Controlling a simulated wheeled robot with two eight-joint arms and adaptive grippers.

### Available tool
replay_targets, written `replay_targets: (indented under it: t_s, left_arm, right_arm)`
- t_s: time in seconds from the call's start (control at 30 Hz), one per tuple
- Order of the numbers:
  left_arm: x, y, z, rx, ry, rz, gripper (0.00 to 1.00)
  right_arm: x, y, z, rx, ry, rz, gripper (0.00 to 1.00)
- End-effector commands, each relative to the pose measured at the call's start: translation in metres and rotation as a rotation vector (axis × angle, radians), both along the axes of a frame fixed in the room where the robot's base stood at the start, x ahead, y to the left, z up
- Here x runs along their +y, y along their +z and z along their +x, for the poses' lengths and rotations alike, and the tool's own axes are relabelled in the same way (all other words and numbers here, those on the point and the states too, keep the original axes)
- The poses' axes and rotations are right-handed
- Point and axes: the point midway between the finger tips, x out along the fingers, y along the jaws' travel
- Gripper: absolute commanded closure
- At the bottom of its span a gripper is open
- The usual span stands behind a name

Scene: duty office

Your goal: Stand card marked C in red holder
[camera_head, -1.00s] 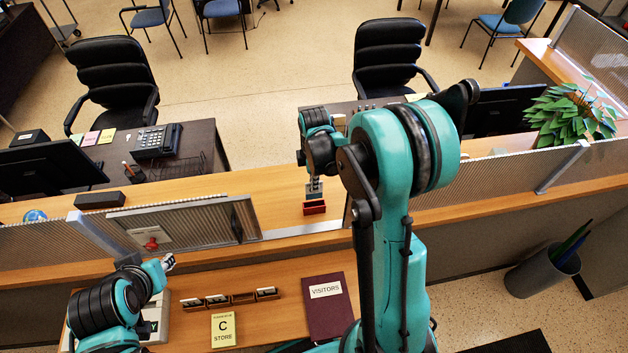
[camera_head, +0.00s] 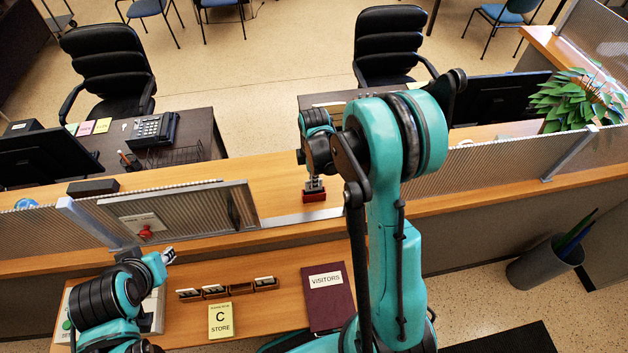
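The small red holder (camera_head: 314,196) stands on the raised wooden counter near the middle of the head view. My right gripper (camera_head: 314,184) points down right above it. A small pale-and-dark piece shows between the fingers and the holder; I cannot read it or tell card from fingertip. A wooden rack (camera_head: 228,290) on the lower desk holds small pale cards, with a gap right of its middle. Their letters are unreadable.
A dark red VISITORS book (camera_head: 328,297) lies right of the rack. A ribbed glass screen (camera_head: 185,218) stands along the counter at left, another at right. A black box (camera_head: 93,187) lies on the counter at left. The counter left of the red holder is clear.

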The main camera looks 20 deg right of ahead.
Motion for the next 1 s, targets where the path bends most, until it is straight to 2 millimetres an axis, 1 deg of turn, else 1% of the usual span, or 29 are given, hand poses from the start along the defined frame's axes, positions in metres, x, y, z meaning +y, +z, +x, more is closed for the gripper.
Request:
replay_targets:
  t_s: [0.2, 0.27, 0.3, 0.33, 0.57, 0.67, 0.77, 0.87, 1.0]
  left_arm:
    - [0.000, 0.000, 0.000, 0.000, 0.000, 0.000, 0.70]
    - [0.000, 0.000, 0.000, 0.000, 0.000, 0.000, 0.70]
    - [0.000, 0.000, 0.000, 0.000, 0.000, 0.000, 0.70]
    - [0.000, 0.000, 0.000, 0.000, 0.000, 0.000, 0.70]
    - [0.000, 0.000, 0.000, 0.000, 0.000, 0.000, 0.70]
    - [0.000, 0.000, 0.000, 0.000, 0.000, 0.000, 0.70]
    - [0.000, 0.000, 0.000, 0.000, 0.000, 0.000, 0.70]
    - [0.000, 0.000, 0.000, 0.000, 0.000, 0.000, 0.70]
    - [0.000, 0.000, 0.000, 0.000, 0.000, 0.000, 0.70]
  right_arm:
    - [0.000, 0.000, 0.000, 0.000, 0.000, 0.000, 1.00]
    - [0.000, 0.000, 0.000, 0.000, 0.000, 0.000, 0.83]
    - [0.000, 0.000, 0.000, 0.000, 0.000, 0.000, 0.72]
    - [0.000, 0.000, 0.000, 0.000, 0.000, 0.000, 0.71]
    - [0.000, 0.000, 0.000, 0.000, 0.000, 0.000, 0.71]
    - [0.000, 0.004, 0.000, 0.000, 0.000, 0.000, 0.71]
    - [0.000, 0.014, 0.000, 0.000, 0.000, 0.000, 0.71]
    - [0.000, 0.034, -0.001, 0.000, 0.000, 0.000, 0.71]
    - [0.000, 0.065, -0.001, 0.000, 0.000, 0.000, 0.71]
